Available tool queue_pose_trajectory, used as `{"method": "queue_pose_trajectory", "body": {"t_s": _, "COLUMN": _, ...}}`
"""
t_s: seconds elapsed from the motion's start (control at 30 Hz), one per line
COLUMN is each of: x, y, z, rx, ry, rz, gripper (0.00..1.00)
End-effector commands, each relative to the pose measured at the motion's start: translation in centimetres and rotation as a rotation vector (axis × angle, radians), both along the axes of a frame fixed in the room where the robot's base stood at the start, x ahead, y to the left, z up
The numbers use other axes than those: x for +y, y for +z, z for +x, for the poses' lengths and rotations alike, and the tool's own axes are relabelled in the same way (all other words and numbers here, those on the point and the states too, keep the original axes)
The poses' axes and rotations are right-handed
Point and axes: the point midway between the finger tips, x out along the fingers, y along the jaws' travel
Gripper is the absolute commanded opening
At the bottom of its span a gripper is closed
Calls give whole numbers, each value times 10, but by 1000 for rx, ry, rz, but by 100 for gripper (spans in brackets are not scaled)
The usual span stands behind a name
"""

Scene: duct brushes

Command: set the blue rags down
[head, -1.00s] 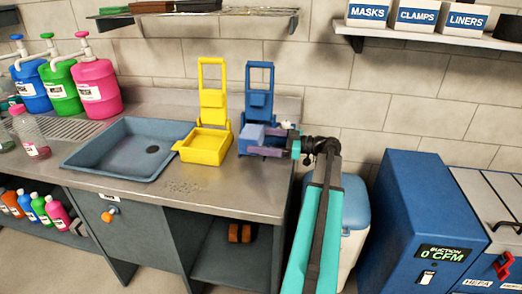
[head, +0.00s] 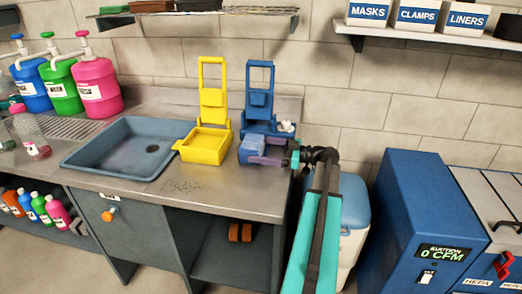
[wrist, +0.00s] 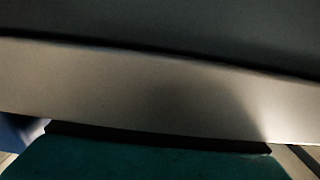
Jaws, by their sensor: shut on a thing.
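The blue rags (head: 251,149) are a small folded light-blue bundle. They are between the jaws of my gripper (head: 263,157), which reaches in from the right. The bundle is at the right end of the steel counter (head: 225,197), in front of the blue wringer (head: 259,99). I cannot tell whether the rags touch the counter top. The wrist view shows only close grey surfaces and a teal part at the bottom. The rags cannot be made out there.
A yellow wringer (head: 205,145) stands just left of the rags, and a sink basin (head: 125,150) is further left. A white and blue cooler (head: 354,205) is beyond the counter's right end. Bare counter lies in front of the wringers.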

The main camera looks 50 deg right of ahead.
Motion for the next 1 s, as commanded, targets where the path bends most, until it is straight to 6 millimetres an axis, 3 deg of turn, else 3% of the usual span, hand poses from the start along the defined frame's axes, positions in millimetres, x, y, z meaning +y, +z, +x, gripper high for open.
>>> {"method": "queue_pose_trajectory", "body": {"t_s": 0.13, "x": 0, "y": -2, "z": 0, "rx": -1, "ry": 0, "rz": 1, "gripper": 57}}
{"method": "queue_pose_trajectory", "body": {"t_s": 0.17, "x": 0, "y": -2, "z": 0, "rx": 0, "ry": 0, "rz": 0, "gripper": 93}}
{"method": "queue_pose_trajectory", "body": {"t_s": 0.2, "x": 0, "y": -2, "z": 0, "rx": 0, "ry": 0, "rz": 0, "gripper": 100}}
{"method": "queue_pose_trajectory", "body": {"t_s": 0.73, "x": 0, "y": 5, "z": 0, "rx": 0, "ry": 0, "rz": 0, "gripper": 100}}
{"method": "queue_pose_trajectory", "body": {"t_s": 1.0, "x": -22, "y": 1, "z": -33, "rx": 0, "ry": -4, "rz": 0, "gripper": 100}}
